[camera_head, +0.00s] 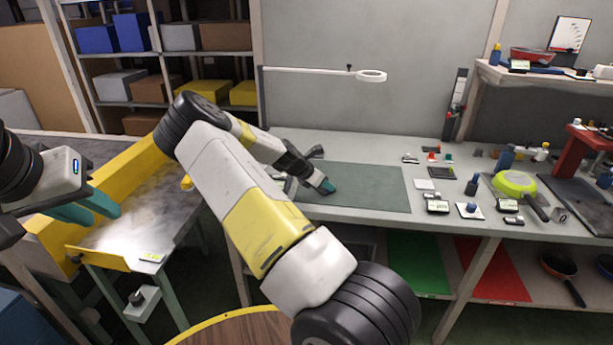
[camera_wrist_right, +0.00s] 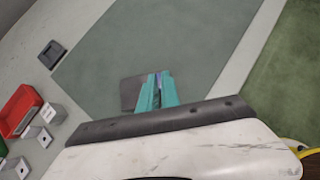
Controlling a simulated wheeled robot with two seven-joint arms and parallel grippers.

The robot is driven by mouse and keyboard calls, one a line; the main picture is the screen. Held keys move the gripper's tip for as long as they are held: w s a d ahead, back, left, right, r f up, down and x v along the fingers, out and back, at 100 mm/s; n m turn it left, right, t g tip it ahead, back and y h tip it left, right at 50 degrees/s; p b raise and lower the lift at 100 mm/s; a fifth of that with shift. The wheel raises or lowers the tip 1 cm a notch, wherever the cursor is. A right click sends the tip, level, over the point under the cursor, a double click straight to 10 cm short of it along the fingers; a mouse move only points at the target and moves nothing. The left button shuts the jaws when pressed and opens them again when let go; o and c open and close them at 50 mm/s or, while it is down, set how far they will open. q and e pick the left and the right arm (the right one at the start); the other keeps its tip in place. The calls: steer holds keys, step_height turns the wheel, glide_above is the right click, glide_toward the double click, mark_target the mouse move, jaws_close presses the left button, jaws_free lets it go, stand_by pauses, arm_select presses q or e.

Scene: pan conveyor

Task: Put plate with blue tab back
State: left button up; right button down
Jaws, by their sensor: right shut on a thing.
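My right gripper (camera_head: 325,186) is over the left part of the green-grey mat (camera_head: 375,190) on the bench. In the right wrist view its teal fingers (camera_wrist_right: 156,92) are shut on the plate with blue tab. The small dark grey plate (camera_wrist_right: 130,93) shows beside the fingertips, with a bit of blue between them. The fingers hide part of it, and I cannot tell whether it touches the mat. My left gripper (camera_head: 92,205) is at the far left, above the metal surface of the yellow-sided conveyor (camera_head: 150,215); its teal fingers look apart and empty.
In the right wrist view a red tray (camera_wrist_right: 18,110), small grey blocks (camera_wrist_right: 45,138) and a dark square piece (camera_wrist_right: 52,53) lie left of the mat. A green pan (camera_head: 515,184), bottles and small labelled displays crowd the bench's right side. The mat's right part is clear.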

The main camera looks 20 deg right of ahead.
steer(key=c, duration=1.6)
jaws_free()
steer(key=shift+f, duration=0.1)
steer(key=shift+a+r, duration=0.1)
steer(key=shift+r, duration=0.15)
steer(key=v, duration=1.1)
steer(key=s+a+r+m+y, duration=0.4)
steer(key=s+a+m+y, duration=0.35)
steer(key=s+m, duration=0.3)
steer(key=s+a+r+m+t+y, duration=0.1)
steer(key=s+a+r+m, duration=0.2)
steer(key=s+r, duration=0.3)
steer(key=s+a+r+m+t+y, duration=0.1)
steer(key=s+a+r+m, duration=0.2)
steer(key=s+r, duration=0.3)
steer(key=s+a+r+m+t+y, duration=0.1)
steer(key=s+a+r+m+t, duration=0.1)
steer(key=s+r, duration=0.5)
steer(key=shift+s+a+m+y, duration=0.15)
steer(key=shift+s+a+m, duration=0.3)
steer(key=shift+a, duration=0.25)
steer(key=shift+s+a+m+y, duration=0.1)
steer(key=shift+s+a+m, duration=0.3)
steer(key=shift+a, duration=0.3)
